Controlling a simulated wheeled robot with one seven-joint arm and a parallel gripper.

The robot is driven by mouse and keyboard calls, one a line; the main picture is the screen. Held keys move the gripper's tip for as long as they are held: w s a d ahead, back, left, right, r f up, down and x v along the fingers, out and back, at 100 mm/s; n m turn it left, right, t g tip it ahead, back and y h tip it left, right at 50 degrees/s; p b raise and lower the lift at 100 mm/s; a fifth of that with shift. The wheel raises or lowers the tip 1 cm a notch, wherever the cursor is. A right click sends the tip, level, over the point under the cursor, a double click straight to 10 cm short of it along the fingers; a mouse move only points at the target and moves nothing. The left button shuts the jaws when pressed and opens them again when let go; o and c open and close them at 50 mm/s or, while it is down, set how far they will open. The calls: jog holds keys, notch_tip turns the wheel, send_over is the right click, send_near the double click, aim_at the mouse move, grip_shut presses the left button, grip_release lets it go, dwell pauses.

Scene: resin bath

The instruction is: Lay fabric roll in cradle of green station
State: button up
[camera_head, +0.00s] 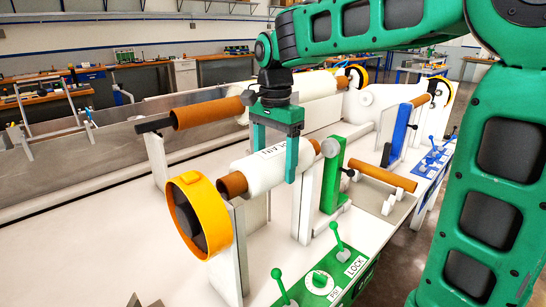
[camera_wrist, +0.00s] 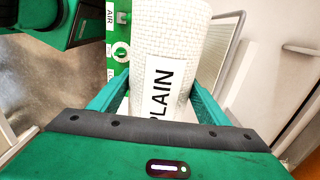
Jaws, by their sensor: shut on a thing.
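The fabric roll (camera_head: 258,174) is a white cylinder with a brown core showing at both ends and a label reading "PLAIN". My gripper (camera_head: 276,165) comes down from above and is shut on the roll's middle. The wrist view shows the roll (camera_wrist: 172,40) between both fingers. The green station has a green panel (camera_head: 318,282) with levers, a green post (camera_head: 331,178) and a yellow ring (camera_head: 198,214). The roll lies lengthwise between ring and post, above white uprights (camera_head: 307,200). I cannot tell whether its core rests on the cradle.
A bare brown tube (camera_head: 383,174) lies on white supports at the right. A blue post (camera_head: 400,132) and blue panel (camera_head: 433,160) stand farther right. Behind is another white roll (camera_head: 312,86) and a brown tube (camera_head: 208,113) near the long metal bath wall (camera_head: 90,140).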

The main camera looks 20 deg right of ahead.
jog(key=shift+f, duration=1.2)
jog(key=shift+f, duration=0.1)
jog(key=o, duration=2.1)
jog(key=shift+o, duration=0.2)
jog(key=shift+f, duration=0.1)
notch_tip(320, 180, up, 11)
jog(key=shift+w+f, duration=0.1)
jog(key=shift+f, duration=0.05)
